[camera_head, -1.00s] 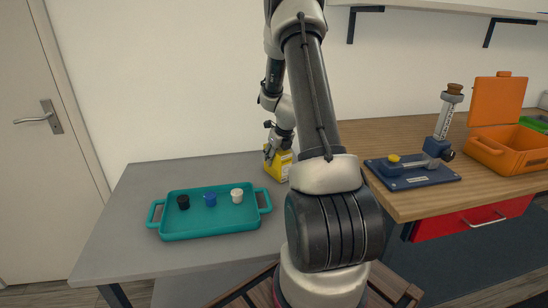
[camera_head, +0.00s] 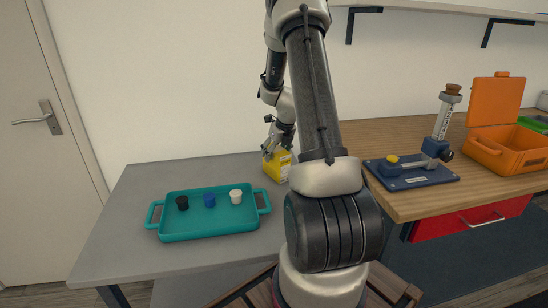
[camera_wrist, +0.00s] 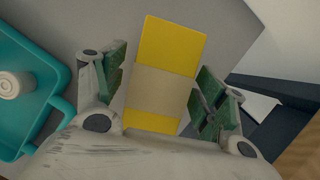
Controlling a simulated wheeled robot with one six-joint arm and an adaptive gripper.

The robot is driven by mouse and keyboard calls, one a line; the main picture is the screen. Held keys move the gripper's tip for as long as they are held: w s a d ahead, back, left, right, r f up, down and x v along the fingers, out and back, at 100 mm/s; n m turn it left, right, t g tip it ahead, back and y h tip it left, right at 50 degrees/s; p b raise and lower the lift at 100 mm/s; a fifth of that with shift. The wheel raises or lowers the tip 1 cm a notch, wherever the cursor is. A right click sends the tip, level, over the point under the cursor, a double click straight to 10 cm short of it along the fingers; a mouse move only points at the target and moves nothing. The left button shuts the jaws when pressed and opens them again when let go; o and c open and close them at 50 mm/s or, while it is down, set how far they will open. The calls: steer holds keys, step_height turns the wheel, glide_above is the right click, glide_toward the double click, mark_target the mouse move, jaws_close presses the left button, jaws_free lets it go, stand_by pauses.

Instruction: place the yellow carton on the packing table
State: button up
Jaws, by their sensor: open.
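The yellow carton (camera_head: 277,165) with a pale band stands on the grey packing table (camera_head: 140,190), right of the teal tray and partly hidden by my arm. In the wrist view the carton (camera_wrist: 168,50) lies between the two finger pads, with a gap on each side. My gripper (camera_wrist: 160,92) is open around the carton's upper part; its fingers do not press on it. In the head view my gripper (camera_head: 277,142) is just above the carton.
A teal tray (camera_head: 208,235) with black, blue and white caps stands left of the carton. A wooden bench (camera_head: 415,205) at the right holds a blue-based stand (camera_head: 412,178) and an open orange case (camera_head: 505,160). The table's left part is clear.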

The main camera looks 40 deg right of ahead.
steer(key=v, duration=0.9)
steer(key=shift+a, duration=0.15)
steer(key=s+a+r+n, duration=0.7)
steer(key=a+r+n, duration=0.5)
steer(key=n, duration=0.2)
steer(key=s+a+r+n, duration=0.2)
steer(key=s+a+n, duration=0.2)
steer(key=s+n, duration=0.5)
steer(key=s+a+r+n, duration=0.3)
steer(key=s+a+n, duration=0.2)
steer(key=s+n, duration=0.5)
steer(key=shift+s+a+n, duration=0.15)
steer(key=shift+s+n, duration=0.15)
steer(key=shift+n, duration=1.5)
